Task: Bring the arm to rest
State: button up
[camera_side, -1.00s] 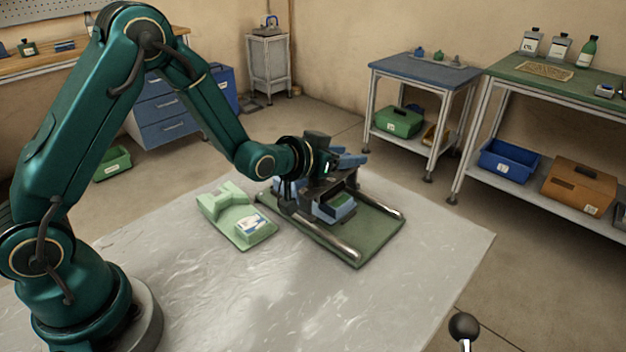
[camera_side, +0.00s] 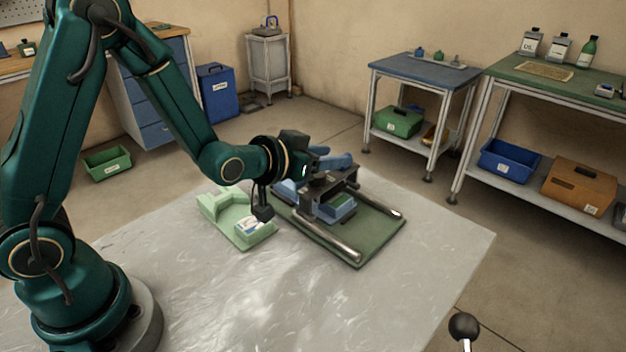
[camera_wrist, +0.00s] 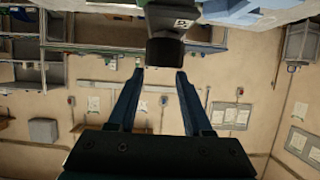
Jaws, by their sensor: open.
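My gripper (camera_side: 335,161) shows in the side view as blue fingers pointing right, just above and behind the black bridge (camera_side: 335,180) of the fixture. The wrist view shows my gripper (camera_wrist: 160,72) with its two dark blue fingers apart and nothing between them. A dark rounded block (camera_wrist: 165,45) shows near the fingertips there; I cannot tell what it is. My arm hides part of the fixture.
A pale green holder with a label (camera_side: 228,218) lies left of the fixture on the grey sheet (camera_side: 400,290). The sheet's front is clear. A lever with a black knob (camera_side: 463,326) stands at the front. A blue-topped table (camera_side: 420,72) and a shelf bench (camera_side: 560,80) stand behind.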

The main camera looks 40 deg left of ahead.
jog(key=s+r+t, duration=0.1)
jog(key=s+r, duration=0.4)
jog(key=r, duration=0.9)
jog(key=s+f+g, duration=0.4)
jog(key=s, duration=0.6)
jog(key=s+f+g, duration=0.5)
jog(key=s, duration=0.4)
jog(key=shift+s+a, duration=0.15)
jog(key=shift+s, duration=0.2)
